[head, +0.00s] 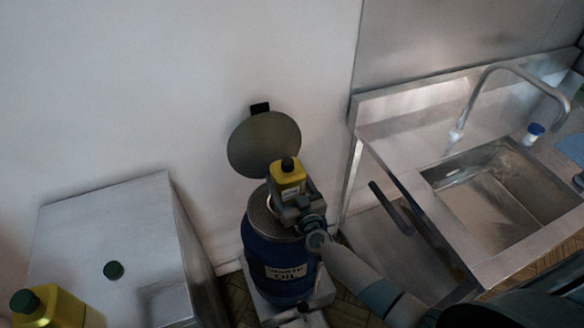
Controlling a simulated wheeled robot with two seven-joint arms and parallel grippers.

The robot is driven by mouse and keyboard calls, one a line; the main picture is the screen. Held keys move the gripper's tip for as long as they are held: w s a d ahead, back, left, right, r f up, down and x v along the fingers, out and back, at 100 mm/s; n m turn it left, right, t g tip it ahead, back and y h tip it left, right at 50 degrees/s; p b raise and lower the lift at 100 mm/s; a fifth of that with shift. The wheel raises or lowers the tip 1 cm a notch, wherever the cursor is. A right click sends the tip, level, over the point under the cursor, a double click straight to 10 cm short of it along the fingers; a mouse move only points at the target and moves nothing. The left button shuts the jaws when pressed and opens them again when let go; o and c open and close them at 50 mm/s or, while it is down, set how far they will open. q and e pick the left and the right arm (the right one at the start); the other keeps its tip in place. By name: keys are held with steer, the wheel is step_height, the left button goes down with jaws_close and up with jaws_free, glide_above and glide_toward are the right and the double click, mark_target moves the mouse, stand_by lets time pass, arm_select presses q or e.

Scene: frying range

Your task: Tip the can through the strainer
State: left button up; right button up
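A yellow can (288,178) with a dark top is held over a blue oil drum (262,252). My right gripper (291,199) is shut on the can, its arm coming in from the lower right. The can looks close to upright. I cannot tell whether its dark top is a cap or an open neck. The grey strainer (259,210) covers the drum's mouth, partly hidden by the can and gripper. The drum's round lid (262,143) stands open behind. My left gripper is not in view.
A metal cabinet (90,220) at left has a loose green cap (114,270) on top. A second yellow can (55,310) with a green cap is cut off at lower left. A steel sink (500,200) with a tap (510,68) and a small blue-capped bottle (533,134) stands at right.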

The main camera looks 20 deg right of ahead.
steer(key=shift+w+d+f, duration=0.2)
steer(key=shift+d+f, duration=0.25)
steer(key=shift+f, duration=0.1)
steer(key=shift+d+f, duration=0.1)
steer(key=shift+f, duration=0.1)
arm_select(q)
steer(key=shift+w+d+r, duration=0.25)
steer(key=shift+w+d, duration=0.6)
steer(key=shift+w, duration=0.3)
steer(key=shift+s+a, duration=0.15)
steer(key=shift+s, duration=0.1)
arm_select(e)
steer(key=shift+d+r, duration=0.1)
